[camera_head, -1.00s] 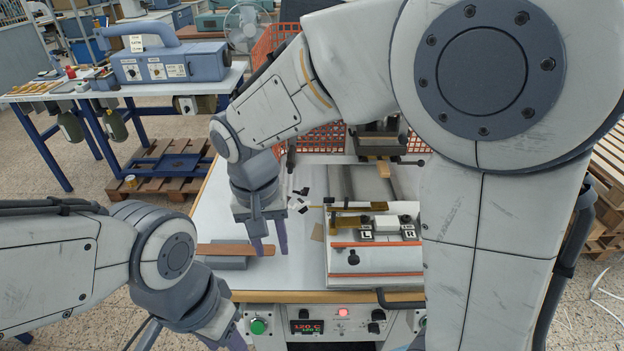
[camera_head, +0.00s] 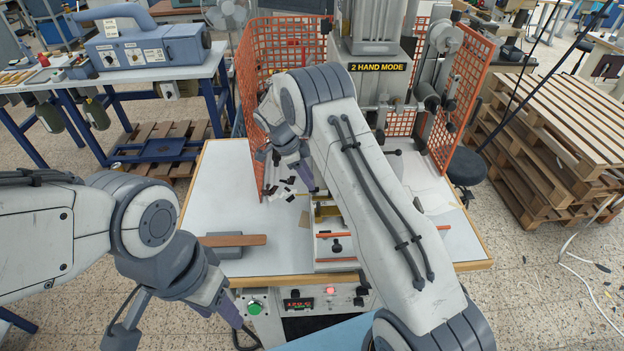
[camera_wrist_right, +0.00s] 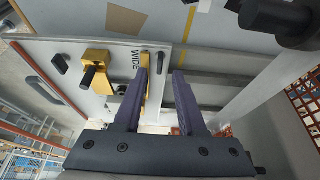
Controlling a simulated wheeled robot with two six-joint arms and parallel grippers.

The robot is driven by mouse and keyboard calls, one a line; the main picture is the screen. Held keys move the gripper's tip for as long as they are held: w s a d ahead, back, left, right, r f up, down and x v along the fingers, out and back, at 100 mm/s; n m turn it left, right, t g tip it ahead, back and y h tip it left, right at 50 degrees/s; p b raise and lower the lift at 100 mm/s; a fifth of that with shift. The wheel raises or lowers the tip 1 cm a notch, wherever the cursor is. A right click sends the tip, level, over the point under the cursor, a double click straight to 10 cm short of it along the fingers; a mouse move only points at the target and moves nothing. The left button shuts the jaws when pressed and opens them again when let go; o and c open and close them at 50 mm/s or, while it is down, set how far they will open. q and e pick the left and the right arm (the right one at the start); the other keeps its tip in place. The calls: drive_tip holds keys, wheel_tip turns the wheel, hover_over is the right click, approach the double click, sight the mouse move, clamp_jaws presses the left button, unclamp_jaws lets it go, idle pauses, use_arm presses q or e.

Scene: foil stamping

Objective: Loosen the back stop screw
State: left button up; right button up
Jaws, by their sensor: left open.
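In the right wrist view, a gold block (camera_wrist_right: 97,60) carries a dark-tipped screw (camera_wrist_right: 90,75), at the edge of a white plate (camera_wrist_right: 150,22) marked WIDE. A gold bar (camera_wrist_right: 145,84) lies beside it, partly behind a finger. My right gripper (camera_wrist_right: 162,70) is open, its purple fingers apart with nothing held between them; the screw is left of both fingers. In the head view my right gripper (camera_head: 304,172) is over the back of the press bed, near gold parts (camera_head: 326,210). My left gripper (camera_head: 180,325) is open and empty at the table's front left.
The press (camera_head: 377,45) labelled 2 HAND MODE stands behind, with orange mesh guards (camera_head: 270,70) at its sides. A brown strip (camera_head: 232,240) rests on a grey block on the white table (camera_head: 215,190). My right forearm hides part of the bed. The table's left side is mostly clear.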

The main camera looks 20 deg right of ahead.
drive_tip(key=shift+p+x, duration=0.45)
drive_tip(key=shift+x, duration=0.55)
drive_tip(key=shift+d+f, duration=0.2)
drive_tip(key=shift+f, duration=0.3)
clamp_jaws()
